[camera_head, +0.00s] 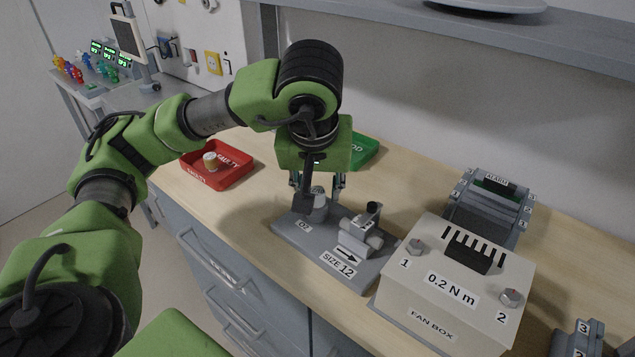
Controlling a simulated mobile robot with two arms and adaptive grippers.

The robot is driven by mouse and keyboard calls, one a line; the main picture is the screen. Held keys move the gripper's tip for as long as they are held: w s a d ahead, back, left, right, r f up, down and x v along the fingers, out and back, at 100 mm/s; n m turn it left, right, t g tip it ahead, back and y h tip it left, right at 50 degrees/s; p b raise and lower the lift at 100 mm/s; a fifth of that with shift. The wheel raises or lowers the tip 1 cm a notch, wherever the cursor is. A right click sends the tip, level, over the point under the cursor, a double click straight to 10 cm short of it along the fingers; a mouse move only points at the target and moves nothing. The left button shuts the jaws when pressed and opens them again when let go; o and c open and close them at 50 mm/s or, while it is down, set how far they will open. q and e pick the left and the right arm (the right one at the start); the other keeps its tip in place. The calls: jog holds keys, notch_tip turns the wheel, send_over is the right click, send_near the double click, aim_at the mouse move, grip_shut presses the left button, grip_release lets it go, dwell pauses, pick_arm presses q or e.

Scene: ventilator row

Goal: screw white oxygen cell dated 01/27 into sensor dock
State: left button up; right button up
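The sensor dock (290,235) is a grey block marked O2 and SIZE 12 with an arrow, on the bench near the middle. My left gripper (320,199) points down over its O2 end. A pale grey round part (319,212) shows between the fingertips at the dock; I cannot tell whether it is a cell or part of the dock, nor whether the fingers touch it. No 01/27 date can be read. A small white and yellowish cell (210,161) stands in the red tray (232,181) marked FAULTY. My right gripper is out of view.
A green tray (365,151) is partly hidden behind my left wrist. A beige fan box (425,306) marked 0.2 N m stands right of the dock, with a grey ALARM unit (489,211) behind it. A shelf (440,28) overhangs the back.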

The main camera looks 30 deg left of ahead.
pick_arm(q)
jog(key=shift+w+r+n+g+y+p, duration=0.15)
jog(key=shift+n+g+y+p, duration=0.3)
jog(key=shift+n+p, duration=1.3)
jog(key=shift+n+y+p, duration=0.25)
jog(key=shift+n+p, duration=0.2)
jog(key=shift+p, duration=0.3)
jog(key=shift+n+g+p, duration=0.35)
jog(key=shift+n+p, duration=0.65)
jog(key=shift+p, duration=0.05)
jog(key=shift+n+g+p, duration=0.3)
jog(key=shift+n+p, duration=0.25)
jog(key=shift+n, duration=0.05)
jog(key=shift+n+y, duration=0.3)
jog(key=shift+y, duration=0.1)
jog(key=shift+a, duration=0.25)
